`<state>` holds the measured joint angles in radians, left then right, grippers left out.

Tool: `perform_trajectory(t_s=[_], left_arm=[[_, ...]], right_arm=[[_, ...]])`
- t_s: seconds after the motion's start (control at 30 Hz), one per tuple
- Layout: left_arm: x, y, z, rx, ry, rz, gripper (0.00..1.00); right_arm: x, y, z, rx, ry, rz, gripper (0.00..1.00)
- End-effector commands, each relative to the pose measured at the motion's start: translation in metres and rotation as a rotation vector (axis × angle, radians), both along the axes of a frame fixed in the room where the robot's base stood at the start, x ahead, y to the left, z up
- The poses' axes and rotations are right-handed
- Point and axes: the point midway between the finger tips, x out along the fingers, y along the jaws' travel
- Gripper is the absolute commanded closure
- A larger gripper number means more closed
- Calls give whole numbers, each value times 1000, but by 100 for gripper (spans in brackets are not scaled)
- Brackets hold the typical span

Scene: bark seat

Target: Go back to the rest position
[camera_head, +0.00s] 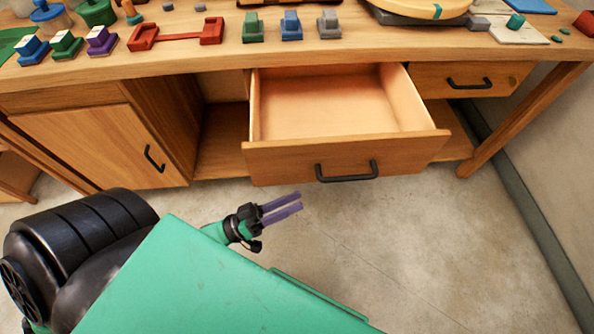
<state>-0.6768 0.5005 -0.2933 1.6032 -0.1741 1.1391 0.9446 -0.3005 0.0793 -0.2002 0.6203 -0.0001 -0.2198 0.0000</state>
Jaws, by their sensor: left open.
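My left gripper (300,203) shows in the head view, low in front of the workbench. Its two purple fingers point right and are slightly apart, with nothing between them. It is below and a little left of the black handle (346,171) of the open drawer, and looks apart from it. The wooden drawer (345,152) is pulled out and its visible inside is empty. My right gripper is not in view.
The workbench top (340,52) carries colored blocks, a red bracket (177,34) and a round wooden piece. A cabinet door (100,146) at left and a smaller drawer (470,80) at right are closed. Bare floor (420,250) lies right of my gripper.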

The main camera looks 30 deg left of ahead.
Motion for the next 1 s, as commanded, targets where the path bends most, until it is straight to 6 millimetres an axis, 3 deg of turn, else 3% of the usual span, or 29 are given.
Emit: perform_trajectory(t_s=[0.3,0.4,0.47,0.57,0.6,0.67,0.7,0.8,0.9,1.0], left_arm=[[1,0,-1,2,2,3,53],[8,6,-21,60,36,53,53],[18,16,-51,148,88,121,53],[29,45,-130,376,239,266,53],[27,59,-166,483,316,314,53],[18,78,-217,636,437,366,53],[7,89,-248,732,520,382,53],[-31,108,-312,937,714,372,53],[-75,117,-356,1095,886,311,53],[-122,117,-387,1219,1037,211,53]], right_arm=[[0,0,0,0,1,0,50],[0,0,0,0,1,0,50],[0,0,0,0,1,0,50],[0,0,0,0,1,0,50],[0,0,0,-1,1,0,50],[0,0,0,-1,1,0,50],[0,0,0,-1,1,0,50],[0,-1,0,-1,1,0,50],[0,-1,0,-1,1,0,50],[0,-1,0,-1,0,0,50]])
